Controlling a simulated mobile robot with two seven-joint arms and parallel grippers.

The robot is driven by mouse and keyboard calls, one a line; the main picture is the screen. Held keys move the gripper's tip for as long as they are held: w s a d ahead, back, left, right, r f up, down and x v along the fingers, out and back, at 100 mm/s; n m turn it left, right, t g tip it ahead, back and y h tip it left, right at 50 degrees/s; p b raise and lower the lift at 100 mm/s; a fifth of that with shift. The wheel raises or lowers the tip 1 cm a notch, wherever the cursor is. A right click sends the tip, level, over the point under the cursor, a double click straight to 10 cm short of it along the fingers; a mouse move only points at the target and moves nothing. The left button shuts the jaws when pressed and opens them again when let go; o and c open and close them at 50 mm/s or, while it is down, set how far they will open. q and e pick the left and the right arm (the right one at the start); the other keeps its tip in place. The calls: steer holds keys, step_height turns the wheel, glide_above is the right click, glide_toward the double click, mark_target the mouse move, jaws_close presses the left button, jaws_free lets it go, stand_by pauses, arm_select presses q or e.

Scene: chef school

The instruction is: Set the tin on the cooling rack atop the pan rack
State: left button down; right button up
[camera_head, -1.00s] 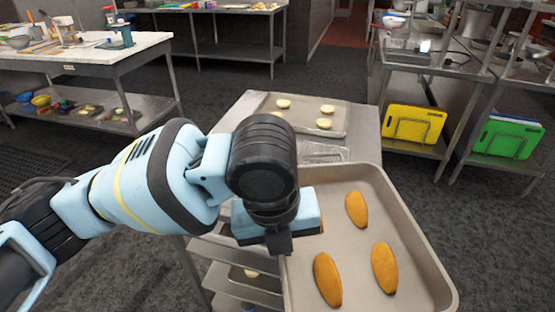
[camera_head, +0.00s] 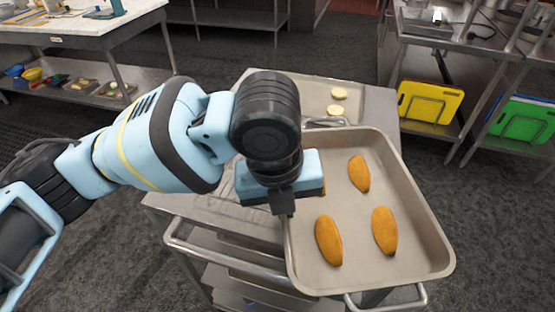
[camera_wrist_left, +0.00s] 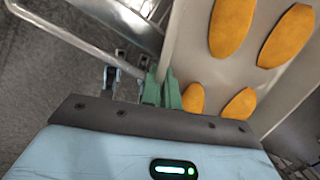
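The tin (camera_head: 415,190) is a grey, rimmed baking tray with several orange-brown loaves, one partly behind my gripper. It looks roughly level over the right part of the pan rack (camera_head: 185,205), a metal cart with shelves below. My left gripper (camera_head: 284,206) is at the tin's left rim. In the left wrist view its green fingers (camera_wrist_left: 162,92) look closed together on that rim. Wire mesh of the cooling rack (camera_head: 228,186) shows just left of my gripper; the rest is hidden by my arm and the tin. I cannot tell whether the tin touches the rack. My right gripper is out of view.
A second tray (camera_head: 312,90) with pale rounds lies at the back of the cart top. A rail (camera_head: 225,262) runs along the cart's front. A shelf with yellow (camera_head: 428,102) and green (camera_head: 522,120) boards stands at right. Dark floor is open between.

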arm_select(q)
steer(key=w+a, duration=0.2)
steer(key=w, duration=0.2)
steer(key=w+a, duration=0.2)
steer(key=w, duration=0.3)
steer(key=w+a+f, duration=0.1)
steer(key=w+a, duration=0.1)
steer(key=w, duration=0.2)
steer(key=shift+w+a, duration=0.25)
steer(key=shift+a, duration=0.1)
steer(key=shift+w+a, duration=0.15)
steer(key=shift+w, duration=0.2)
steer(key=shift+f, duration=1.9)
steer(key=c, duration=2.1)
jaws_free()
steer(key=shift+a+f, duration=0.1)
steer(key=shift+f, duration=0.05)
steer(key=o, duration=0.4)
steer(key=r, duration=0.4)
steer(key=s+a+r, duration=0.1)
steer(key=r, duration=0.7)
steer(key=shift+s+a, duration=0.15)
steer(key=shift+s, duration=0.05)
